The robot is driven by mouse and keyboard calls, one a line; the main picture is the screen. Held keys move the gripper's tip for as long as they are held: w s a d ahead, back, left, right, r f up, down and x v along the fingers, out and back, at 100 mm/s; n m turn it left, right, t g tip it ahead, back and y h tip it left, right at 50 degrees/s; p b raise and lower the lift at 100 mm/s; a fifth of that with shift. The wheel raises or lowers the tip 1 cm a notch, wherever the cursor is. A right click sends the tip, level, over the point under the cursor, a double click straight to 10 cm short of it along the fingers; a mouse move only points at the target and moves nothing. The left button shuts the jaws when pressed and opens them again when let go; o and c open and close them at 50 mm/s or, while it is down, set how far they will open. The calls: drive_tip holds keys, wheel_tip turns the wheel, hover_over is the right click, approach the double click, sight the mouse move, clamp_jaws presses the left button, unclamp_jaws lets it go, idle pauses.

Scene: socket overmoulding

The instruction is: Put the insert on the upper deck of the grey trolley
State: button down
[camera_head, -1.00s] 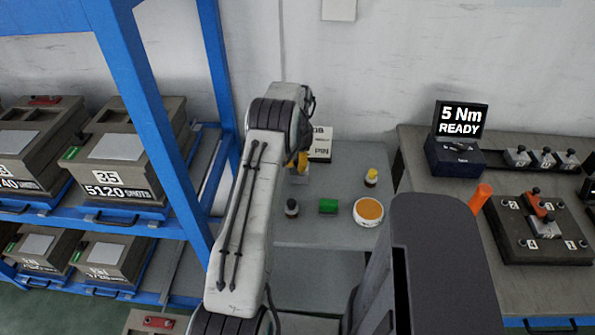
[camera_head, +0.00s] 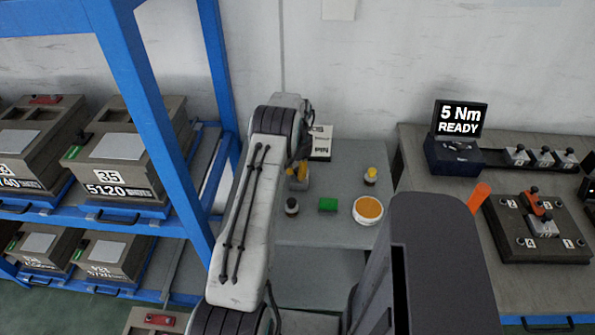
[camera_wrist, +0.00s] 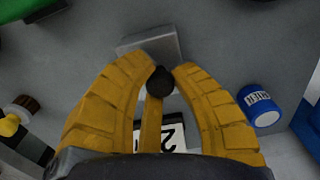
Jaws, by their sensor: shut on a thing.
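My gripper (camera_wrist: 161,72) is shut on the black knob of the insert, its yellow fingers on either side of it. The insert (camera_wrist: 150,44) is a grey metal block, with a white label bearing a dark "2" partly visible between the fingers. In the head view my gripper (camera_head: 298,172) is over the back left of the grey trolley's upper deck (camera_head: 335,222), mostly hidden by my arm. I cannot tell whether the insert touches the deck.
On the deck are a dark-capped bottle (camera_head: 292,206), a green block (camera_head: 328,204), an orange-topped round tub (camera_head: 368,210), a yellow-capped bottle (camera_head: 371,176) and a white sign (camera_head: 321,142). A blue rack (camera_head: 150,120) stands left, a workbench (camera_head: 450,215) right. The wrist view shows a blue cylinder (camera_wrist: 260,105).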

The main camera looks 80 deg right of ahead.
sight(298, 169)
drive_tip(key=c, duration=1.2)
unclamp_jaws()
drive_tip(key=shift+f, duration=0.1)
drive_tip(key=shift+o, duration=0.2)
wheel_tip(298, 169, up, 12)
drive_tip(key=b, duration=0.1)
drive_tip(key=shift+r, duration=0.2)
